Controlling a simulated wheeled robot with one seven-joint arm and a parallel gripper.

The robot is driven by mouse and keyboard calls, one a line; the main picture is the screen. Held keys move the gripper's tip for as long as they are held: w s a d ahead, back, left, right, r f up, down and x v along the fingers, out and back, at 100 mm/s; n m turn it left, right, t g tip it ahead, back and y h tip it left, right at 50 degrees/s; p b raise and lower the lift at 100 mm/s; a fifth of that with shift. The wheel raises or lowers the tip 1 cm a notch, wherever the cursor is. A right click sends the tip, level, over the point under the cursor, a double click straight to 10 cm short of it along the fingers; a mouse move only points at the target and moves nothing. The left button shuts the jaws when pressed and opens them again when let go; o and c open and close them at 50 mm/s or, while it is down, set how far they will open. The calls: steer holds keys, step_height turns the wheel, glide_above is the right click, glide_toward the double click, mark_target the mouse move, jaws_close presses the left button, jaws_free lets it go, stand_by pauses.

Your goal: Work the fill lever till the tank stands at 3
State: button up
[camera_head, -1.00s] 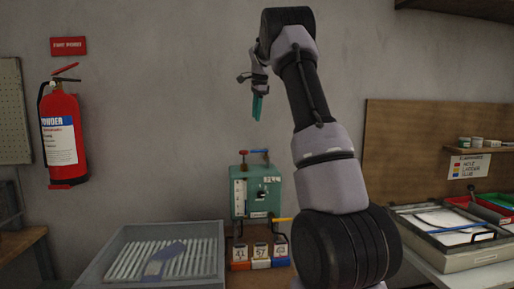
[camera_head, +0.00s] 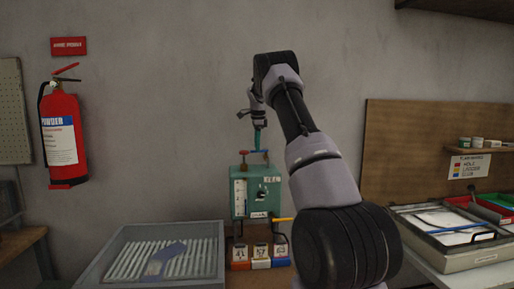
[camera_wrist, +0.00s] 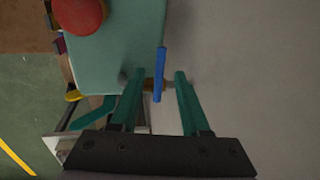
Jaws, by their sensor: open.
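The green tank box (camera_head: 250,197) stands against the wall, with a pale gauge strip (camera_head: 239,196) on its front. The gauge level is too small to read. On top are a red handle (camera_head: 243,154) and a blue handle (camera_head: 265,151); which one is the fill lever I cannot tell. My gripper (camera_head: 257,149) points down just above the box top at the blue handle. In the wrist view my open gripper (camera_wrist: 157,75) has the upright blue handle (camera_wrist: 160,65) between its green fingers, apart from both. A round red knob (camera_wrist: 78,14) shows at the upper left.
A yellow bar (camera_head: 283,220) sticks out at the box's lower right. Numbered counters (camera_head: 261,251) stand below the box. A grey tray (camera_head: 214,278) lies left, a framed tray (camera_head: 470,257) right. A fire extinguisher (camera_head: 63,140) hangs on the wall.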

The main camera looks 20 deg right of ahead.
steer(key=shift+w+f, duration=0.1)
steer(key=shift+f, duration=0.5)
jaws_close()
stand_by(1.1)
